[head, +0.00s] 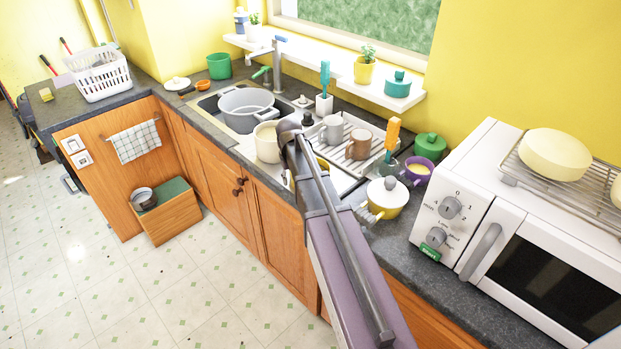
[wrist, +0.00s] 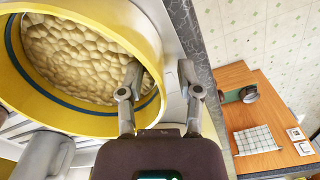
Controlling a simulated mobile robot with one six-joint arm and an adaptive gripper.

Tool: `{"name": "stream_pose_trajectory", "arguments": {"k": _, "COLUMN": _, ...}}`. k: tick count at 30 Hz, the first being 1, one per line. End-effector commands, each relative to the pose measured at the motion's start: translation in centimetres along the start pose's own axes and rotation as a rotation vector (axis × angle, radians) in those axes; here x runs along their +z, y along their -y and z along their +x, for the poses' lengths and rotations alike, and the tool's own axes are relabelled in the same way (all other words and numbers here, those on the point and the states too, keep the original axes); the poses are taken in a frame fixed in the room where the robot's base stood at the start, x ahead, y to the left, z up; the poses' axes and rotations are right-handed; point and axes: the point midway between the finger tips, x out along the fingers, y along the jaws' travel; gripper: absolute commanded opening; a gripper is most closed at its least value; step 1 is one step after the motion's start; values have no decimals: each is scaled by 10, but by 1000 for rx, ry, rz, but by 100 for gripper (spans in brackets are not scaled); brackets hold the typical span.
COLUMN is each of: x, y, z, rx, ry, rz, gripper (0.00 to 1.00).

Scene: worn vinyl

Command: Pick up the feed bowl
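A small metallic bowl (head: 142,198), which looks like the feed bowl, sits on a low wooden box on the floor at the left. It also shows small and far off in the wrist view (wrist: 249,93). My gripper (wrist: 162,76) is open, far from that bowl and over the sink counter. Its fingers lie either side of the wall of a large yellow container (wrist: 95,122) filled with pale lumpy contents. One finger is over the contents and the other is outside. Whether they touch the wall I cannot tell. In the head view my gripper (head: 291,126) is beside a cream pot (head: 267,142).
The wooden box (head: 172,217) has a green top and stands by the cabinet, with open floor (head: 90,290) in front. A grey pot (head: 245,105) is in the sink. Mugs (head: 359,146) stand on the drainer. A white microwave (head: 540,240) fills the right.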

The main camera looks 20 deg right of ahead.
Motion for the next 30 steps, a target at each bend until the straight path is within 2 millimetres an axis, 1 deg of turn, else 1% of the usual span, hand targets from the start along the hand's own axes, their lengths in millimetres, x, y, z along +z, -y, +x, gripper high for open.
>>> {"name": "stream_pose_trajectory", "arguments": {"k": 1, "x": 0, "y": 0, "z": 0, "rx": 0, "ry": 0, "rz": 0, "gripper": 31}}
{"name": "stream_pose_trajectory", "arguments": {"k": 4, "x": 0, "y": 0, "z": 0, "rx": 0, "ry": 0, "rz": 0, "gripper": 1}}
{"name": "stream_pose_trajectory", "arguments": {"k": 20, "x": 0, "y": 0, "z": -1, "rx": 0, "ry": 0, "rz": 0, "gripper": 0}}
{"name": "stream_pose_trajectory", "arguments": {"k": 26, "x": 0, "y": 0, "z": -8, "rx": 0, "ry": 0, "rz": 0, "gripper": 0}}
{"name": "stream_pose_trajectory", "arguments": {"k": 30, "x": 0, "y": 0, "z": -16, "rx": 0, "ry": 0, "rz": 0, "gripper": 0}}
